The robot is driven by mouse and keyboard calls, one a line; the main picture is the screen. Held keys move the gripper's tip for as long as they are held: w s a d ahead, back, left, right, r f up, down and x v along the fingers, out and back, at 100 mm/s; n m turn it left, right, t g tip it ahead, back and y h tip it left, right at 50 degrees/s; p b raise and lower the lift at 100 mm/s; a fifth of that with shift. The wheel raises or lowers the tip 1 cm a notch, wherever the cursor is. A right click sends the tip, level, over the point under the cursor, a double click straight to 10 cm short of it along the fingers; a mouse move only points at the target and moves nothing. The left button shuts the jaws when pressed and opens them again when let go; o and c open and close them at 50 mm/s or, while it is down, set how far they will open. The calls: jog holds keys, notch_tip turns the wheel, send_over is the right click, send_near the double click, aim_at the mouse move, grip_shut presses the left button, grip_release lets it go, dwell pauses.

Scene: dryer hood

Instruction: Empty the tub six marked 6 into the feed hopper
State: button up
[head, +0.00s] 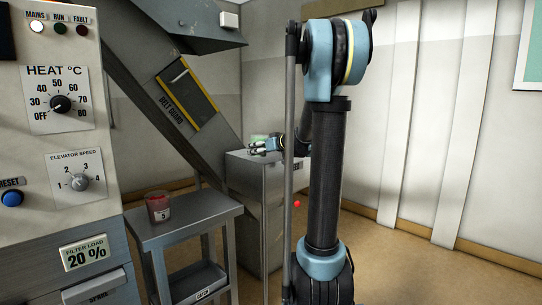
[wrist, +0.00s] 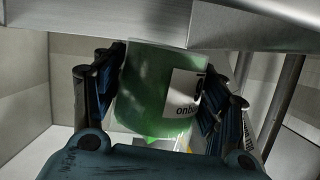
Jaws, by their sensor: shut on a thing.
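My gripper (head: 264,147) is shut on a green tub (wrist: 150,92), with one finger on each side of it in the wrist view. The tub's white label shows part of a dark mark and the letters "onb"; the number cannot be read. In the head view only a small green patch of the tub (head: 259,138) shows at my gripper, just above the top of a grey metal box (head: 240,172), which looks like the feed hopper. The tub's mouth and contents are hidden.
A grey side table (head: 185,222) holds a tub with red contents (head: 158,208). The sloping elevator with its belt guard (head: 187,95) rises behind. A control panel (head: 60,130) stands at left. In the wrist view, a pale metal edge (wrist: 255,28) crosses close above the tub.

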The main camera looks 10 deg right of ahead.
jog(key=shift+w+d+f+m+g, duration=0.2)
jog(key=shift+m+g, duration=0.1)
jog(key=shift+m, duration=0.1)
jog(key=shift+w+d+f+m+g+y, duration=0.2)
jog(key=shift+f+m+g, duration=0.1)
jog(key=shift+f, duration=0.15)
jog(key=shift+w+d+f+m+g+y, duration=0.1)
jog(key=shift+w+f+m+g+y, duration=0.15)
jog(key=shift+f, duration=0.2)
jog(key=shift+w+d+f+m+g+p, duration=0.2)
jog(key=shift+f+m+g+p, duration=0.1)
jog(key=shift+m, duration=0.35)
jog(key=shift+w, duration=0.1)
jog(key=shift+w+d+r+m+g+y+p, duration=0.4)
jog(key=shift+w+r+m+p, duration=0.15)
jog(key=shift+p, duration=0.2)
jog(key=shift+d+f+m+g+y+p, duration=0.1)
jog(key=shift+f+m+g+y+p, duration=0.2)
jog(key=shift+m, duration=0.35)
jog(key=shift+r+m+g+y+p, duration=0.6)
jog(key=shift+r+m+p, duration=0.4)
jog(key=shift+r+m, duration=0.3)
dwell(1.7)
jog(key=shift+w+r+m+g+y+p, duration=0.1)
jog(key=shift+r+m+g+y+p, duration=0.2)
jog(key=shift+m, duration=0.2)
dwell(0.6)
jog(key=shift+w+d+r, duration=0.2)
